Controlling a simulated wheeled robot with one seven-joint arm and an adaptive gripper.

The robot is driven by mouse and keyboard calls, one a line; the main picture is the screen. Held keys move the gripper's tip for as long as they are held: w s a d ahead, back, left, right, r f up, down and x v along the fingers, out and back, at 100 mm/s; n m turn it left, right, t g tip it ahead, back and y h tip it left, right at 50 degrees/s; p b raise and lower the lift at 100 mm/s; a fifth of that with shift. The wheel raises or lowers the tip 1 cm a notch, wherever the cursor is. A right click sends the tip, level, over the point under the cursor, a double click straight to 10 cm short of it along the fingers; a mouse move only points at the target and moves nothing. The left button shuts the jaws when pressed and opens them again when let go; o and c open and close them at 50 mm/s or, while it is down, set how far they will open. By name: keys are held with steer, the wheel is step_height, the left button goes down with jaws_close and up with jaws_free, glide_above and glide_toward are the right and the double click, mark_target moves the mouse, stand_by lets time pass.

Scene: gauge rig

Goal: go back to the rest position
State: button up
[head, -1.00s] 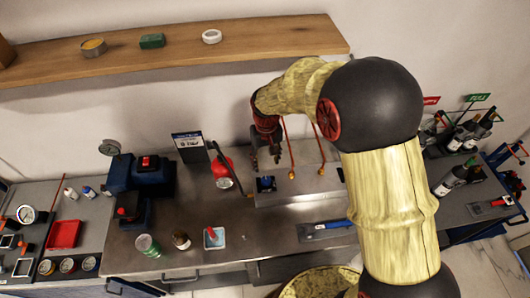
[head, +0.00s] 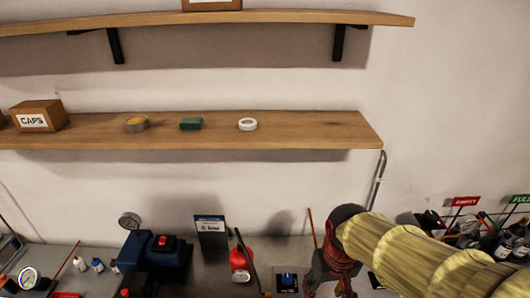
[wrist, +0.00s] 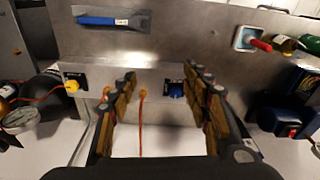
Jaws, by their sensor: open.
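My gripper (head: 330,285) is at the lower right of the head view, near the back of the metal bench, with its fingertips partly cut off by the picture's bottom edge. In the wrist view my gripper (wrist: 160,95) shows two wood-coloured fingers spread wide apart with nothing between them. Beyond the fingers is the metal rig block with a blue knob (wrist: 176,90) and a yellow connector (wrist: 72,86). The blue knob also shows in the head view (head: 288,279), left of the gripper.
A wall shelf (head: 300,130) with a CAPS box (head: 38,116), tape roll, green block and white ring (head: 247,124) is above the bench. A blue machine (head: 155,250) and a red container (head: 241,263) stand left of my gripper. Bottles stand at right near the EMPTY sign (head: 466,201).

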steer(key=s+d+r+m+t+b, duration=0.1)
steer(key=s+d+r+t+b, duration=0.2)
steer(key=s+b, duration=0.3)
steer(key=shift+s+d+r+t+b, duration=0.25)
steer(key=shift+s+d+t+b, duration=0.1)
steer(key=shift+s+d+t, duration=0.5)
